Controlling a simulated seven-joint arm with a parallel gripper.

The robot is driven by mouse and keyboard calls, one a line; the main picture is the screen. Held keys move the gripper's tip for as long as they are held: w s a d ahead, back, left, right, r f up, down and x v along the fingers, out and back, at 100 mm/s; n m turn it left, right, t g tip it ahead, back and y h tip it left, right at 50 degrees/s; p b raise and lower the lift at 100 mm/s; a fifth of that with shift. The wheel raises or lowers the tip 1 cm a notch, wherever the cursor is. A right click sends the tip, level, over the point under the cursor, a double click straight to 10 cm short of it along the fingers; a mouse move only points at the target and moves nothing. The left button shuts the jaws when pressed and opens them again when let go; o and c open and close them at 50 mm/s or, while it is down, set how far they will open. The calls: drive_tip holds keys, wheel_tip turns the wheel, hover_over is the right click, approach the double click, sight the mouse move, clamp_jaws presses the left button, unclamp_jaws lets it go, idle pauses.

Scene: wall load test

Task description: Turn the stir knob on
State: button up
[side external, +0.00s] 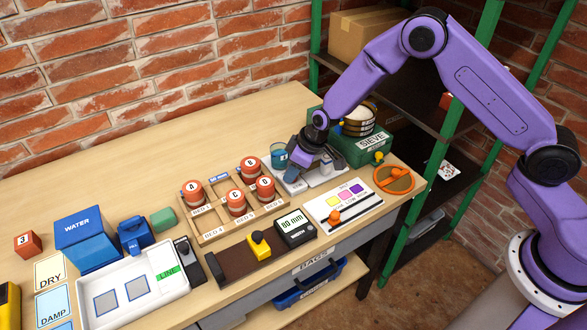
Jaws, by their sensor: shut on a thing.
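My gripper (302,172) points down at a low white unit (291,188) near the right end of the bench. Its jaws are shut on a small part there, which fits the stir knob. The knob is hidden by the fingers, so its turn position cannot be read. A blue cup (279,152) stands at the left of the gripper, very close to it. A small white piece (327,167) shows just right of the fingers.
A green sieve box (372,150) stands close behind on the right. A wooden rack (211,232) with red-lidded jars is on the left. In front are a white slider panel (342,203), a black 80 mm box (295,229) and an orange wheel (394,179).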

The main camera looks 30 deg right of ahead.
drive_tip(key=shift+m+h, duration=0.4)
drive_tip(key=shift+m, duration=0.9)
idle(0.4)
drive_tip(key=o, duration=1)
drive_tip(key=shift+o, duration=0.2)
drive_tip(key=shift+r, duration=0.1)
drive_tip(key=v, duration=1.7)
drive_tip(key=shift+s, duration=0.35)
